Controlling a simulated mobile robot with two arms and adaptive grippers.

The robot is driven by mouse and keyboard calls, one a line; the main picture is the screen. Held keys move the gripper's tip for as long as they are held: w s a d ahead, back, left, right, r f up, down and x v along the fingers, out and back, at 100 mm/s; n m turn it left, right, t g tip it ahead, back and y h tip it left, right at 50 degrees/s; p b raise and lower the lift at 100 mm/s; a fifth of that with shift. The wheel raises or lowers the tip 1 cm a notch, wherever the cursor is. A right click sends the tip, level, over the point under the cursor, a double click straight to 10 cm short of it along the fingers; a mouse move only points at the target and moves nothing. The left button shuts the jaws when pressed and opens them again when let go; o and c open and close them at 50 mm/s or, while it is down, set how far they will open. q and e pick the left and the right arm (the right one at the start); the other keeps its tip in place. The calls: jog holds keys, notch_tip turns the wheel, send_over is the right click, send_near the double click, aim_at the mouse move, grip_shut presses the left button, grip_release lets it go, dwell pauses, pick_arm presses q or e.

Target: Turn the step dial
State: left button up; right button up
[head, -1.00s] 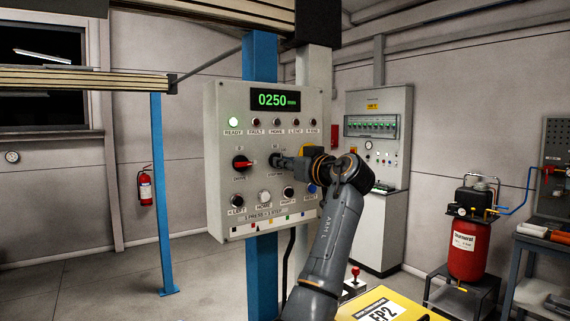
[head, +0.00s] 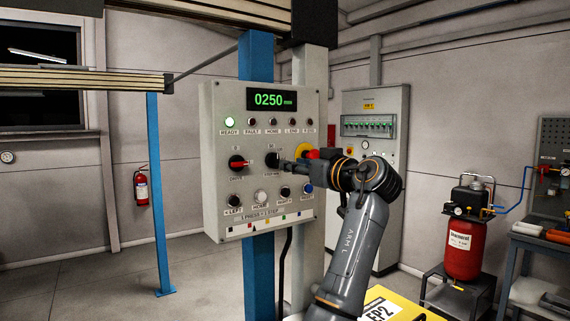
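The step dial (head: 271,160) is a round black knob in the middle row of the grey control panel (head: 212,110), right of the drive switch. Its pointer is too small to read. My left gripper (head: 284,165) reaches in from the right, with its dark fingertips at or just off the dial's right edge. I cannot tell whether they touch it, or how far apart the fingers are. The display (head: 271,99) reads 0250 in green. My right gripper is not in view.
The drive switch (head: 238,163) has a red handle. A red emergency button (head: 312,154) on yellow sits close behind my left gripper. A row of push buttons, including white HOME (head: 260,196), lies below. A blue post (head: 258,270) carries the panel.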

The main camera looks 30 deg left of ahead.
pick_arm(q)
jog(key=v, duration=0.5)
jog(key=shift+s+d, duration=0.15)
jog(key=shift+d, duration=0.2)
